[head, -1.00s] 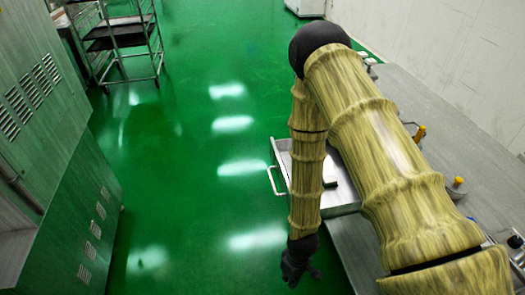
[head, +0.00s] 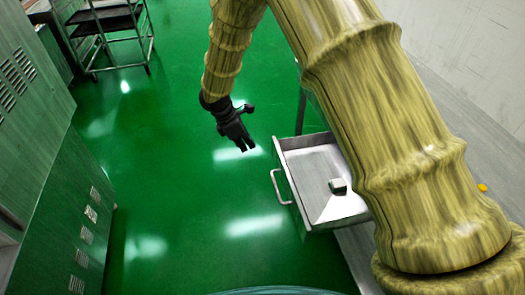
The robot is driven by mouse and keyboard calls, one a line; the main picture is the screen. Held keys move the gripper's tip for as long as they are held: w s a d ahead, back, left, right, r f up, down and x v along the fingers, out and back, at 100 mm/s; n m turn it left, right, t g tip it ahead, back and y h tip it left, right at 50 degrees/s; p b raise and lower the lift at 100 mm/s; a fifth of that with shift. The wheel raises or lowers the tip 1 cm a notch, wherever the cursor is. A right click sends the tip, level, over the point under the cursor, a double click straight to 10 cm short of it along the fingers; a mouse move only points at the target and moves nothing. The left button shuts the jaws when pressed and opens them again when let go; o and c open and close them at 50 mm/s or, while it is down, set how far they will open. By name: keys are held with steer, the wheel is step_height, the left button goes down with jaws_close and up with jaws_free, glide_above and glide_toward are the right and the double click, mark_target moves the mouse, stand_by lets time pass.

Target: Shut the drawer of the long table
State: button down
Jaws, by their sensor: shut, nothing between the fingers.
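The long table (head: 440,118) runs along the right side, largely hidden behind my arm. Its metal drawer (head: 298,152) is pulled out to the left, over the green floor. The drawer's front faces left and carries a pale bar handle (head: 278,187). My black gripper (head: 246,145) hangs above and to the left of the drawer, apart from the handle. Its fingers point down and to the right, and it is shut and empty. My arm hides the place where the drawer meets the table.
A wheeled rack (head: 103,38) stands at the back left. A grey cabinet with vents (head: 50,190) lines the left side. Green floor (head: 180,160) lies clear between the cabinet and the drawer. A small yellow item (head: 483,188) is on the table.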

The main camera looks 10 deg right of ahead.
steer(key=d+f+p, duration=0.3)
steer(key=d+f, duration=0.4)
steer(key=f, duration=0.1)
steer(key=shift+w+d+f+p, duration=0.2)
steer(key=shift+d+f+p, duration=0.1)
steer(key=shift+f+p, duration=0.05)
stand_by(0.5)
glide_above(331, 154)
steer(key=shift+d, duration=0.25)
stand_by(0.3)
steer(key=shift+d, duration=0.1)
steer(key=shift+r, duration=0.1)
